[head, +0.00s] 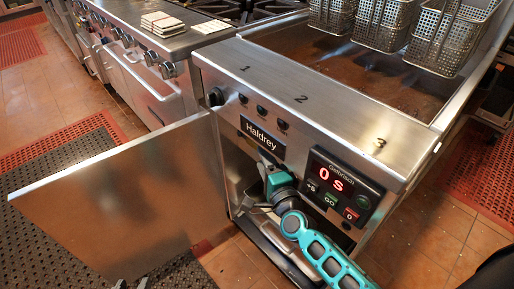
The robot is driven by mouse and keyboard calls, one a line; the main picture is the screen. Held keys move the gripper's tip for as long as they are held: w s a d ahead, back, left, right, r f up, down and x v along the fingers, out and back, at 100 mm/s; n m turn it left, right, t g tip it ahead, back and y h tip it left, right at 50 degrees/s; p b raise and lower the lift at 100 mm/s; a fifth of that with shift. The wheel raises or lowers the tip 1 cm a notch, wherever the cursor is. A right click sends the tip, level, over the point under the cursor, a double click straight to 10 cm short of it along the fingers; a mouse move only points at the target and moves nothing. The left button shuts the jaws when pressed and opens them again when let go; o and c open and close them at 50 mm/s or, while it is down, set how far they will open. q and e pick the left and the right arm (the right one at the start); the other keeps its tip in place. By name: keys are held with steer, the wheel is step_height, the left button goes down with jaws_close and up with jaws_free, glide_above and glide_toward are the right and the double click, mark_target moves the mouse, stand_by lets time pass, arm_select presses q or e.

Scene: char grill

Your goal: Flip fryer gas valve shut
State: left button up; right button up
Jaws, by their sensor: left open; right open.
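The steel fryer (300,85) stands in the middle with its cabinet door (120,205) swung wide open to the left. My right arm comes in from the bottom right, and my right gripper (267,165) is inside the cabinet opening below the Haldrey label, open. Its fingertips are mostly in shadow. I cannot make out the gas valve; the dark interior and my arm hide that area. What look like the dark fingertips of my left gripper (131,284) show at the bottom edge, below the door, apart and empty.
The timer panel (340,186) reads 0 S right of the opening. Fryer baskets (385,22) hang above the vat. A range (150,65) stands at the left. The open door blocks space left of the cabinet; red mats (476,172) lie on the tiled floor.

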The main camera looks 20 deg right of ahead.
steer(key=w+b, duration=0.1)
steer(key=w, duration=0.4)
steer(key=shift+w+d, duration=0.15)
steer(key=shift+w, duration=0.25)
jaws_close()
